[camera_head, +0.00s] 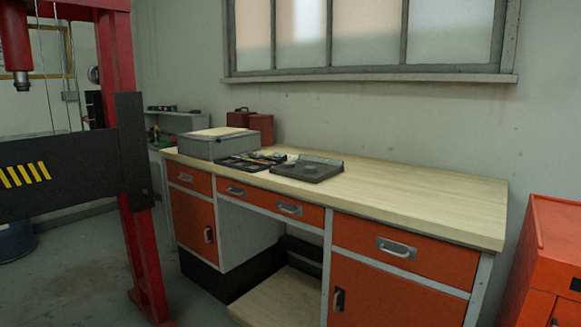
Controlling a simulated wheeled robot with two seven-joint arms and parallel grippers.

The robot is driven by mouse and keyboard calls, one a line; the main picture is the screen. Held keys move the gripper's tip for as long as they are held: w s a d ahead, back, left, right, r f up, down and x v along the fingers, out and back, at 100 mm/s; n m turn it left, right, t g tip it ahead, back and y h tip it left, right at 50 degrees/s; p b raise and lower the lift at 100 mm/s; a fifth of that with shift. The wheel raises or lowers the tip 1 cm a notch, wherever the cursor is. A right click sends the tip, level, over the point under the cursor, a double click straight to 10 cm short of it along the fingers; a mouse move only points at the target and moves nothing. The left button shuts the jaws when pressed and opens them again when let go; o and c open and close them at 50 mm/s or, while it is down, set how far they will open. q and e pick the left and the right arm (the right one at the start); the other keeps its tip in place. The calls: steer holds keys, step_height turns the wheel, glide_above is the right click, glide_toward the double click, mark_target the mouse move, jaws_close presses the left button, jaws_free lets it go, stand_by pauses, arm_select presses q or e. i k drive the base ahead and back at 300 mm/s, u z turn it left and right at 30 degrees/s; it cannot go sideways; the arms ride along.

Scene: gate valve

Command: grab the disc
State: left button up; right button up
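I cannot make out a disc for certain. A wooden-topped workbench (420,207) with orange drawers stands along the wall. On it lie a flat dark grey case (307,169) and an open tray of small tools (252,160), whose contents are too small to tell apart. A grey box (214,145) with a pale lid stands at the bench's left end. Neither of my grippers is in view.
A red press frame (122,180) with a dark crossbeam (70,173) stands at the left. An orange cabinet (551,260) is at the right. Dark red boxes (261,127) stand behind the grey box. The bench top's right half is clear.

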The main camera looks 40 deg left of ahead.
mark_target(288, 165)
steer(key=u, duration=0.3)
steer(key=i, duration=0.85)
steer(key=u, duration=0.4)
